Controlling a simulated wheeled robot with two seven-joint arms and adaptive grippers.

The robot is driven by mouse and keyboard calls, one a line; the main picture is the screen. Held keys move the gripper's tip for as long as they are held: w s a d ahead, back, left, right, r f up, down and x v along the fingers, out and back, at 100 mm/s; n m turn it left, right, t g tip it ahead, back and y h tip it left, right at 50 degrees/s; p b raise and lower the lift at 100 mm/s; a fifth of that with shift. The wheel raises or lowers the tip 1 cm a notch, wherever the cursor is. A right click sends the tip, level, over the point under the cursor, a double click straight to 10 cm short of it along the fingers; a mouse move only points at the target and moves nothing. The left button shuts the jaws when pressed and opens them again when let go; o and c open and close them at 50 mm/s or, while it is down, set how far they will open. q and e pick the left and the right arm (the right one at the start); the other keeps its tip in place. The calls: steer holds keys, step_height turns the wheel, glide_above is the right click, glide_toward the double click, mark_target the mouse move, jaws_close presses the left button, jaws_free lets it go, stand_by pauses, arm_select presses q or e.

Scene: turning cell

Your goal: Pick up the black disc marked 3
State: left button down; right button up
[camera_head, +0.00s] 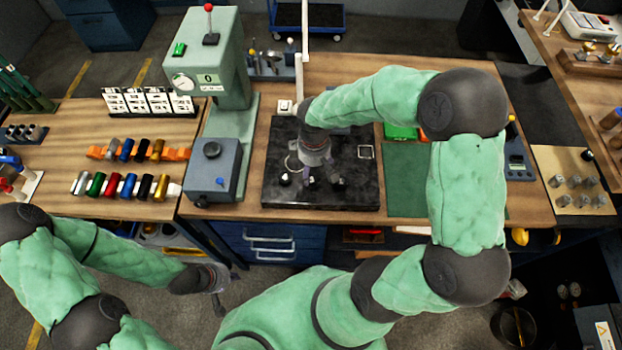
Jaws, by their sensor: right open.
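My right gripper (321,180) is over the front middle of a black slab (272,150) on the bench, pointing down with its fingers apart. Small dark pieces with pale marks sit on the slab around it, one to the left (285,180) and one to the right (339,184). They are too small for me to read a 3 on any, and the gripper hides part of the slab. I see nothing held between its fingers. My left gripper (217,302) hangs low in front of the bench, away from the slab; its fingers are too unclear to judge.
A green-grey machine (213,70) and a blue-grey box (213,172) stand left of the slab. Rows of coloured cylinders (125,187) lie farther left. A green mat (405,180) lies right of the slab, partly behind my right arm.

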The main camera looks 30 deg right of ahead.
mark_target(312, 179)
steer(key=shift+w+a+f, duration=0.1)
steer(key=shift+w+f, duration=0.05)
steer(key=shift+f, duration=1.35)
steer(key=shift+w+a+f, duration=0.1)
steer(key=shift+f, duration=1.4)
jaws_close()
steer(key=shift+r, duration=0.1)
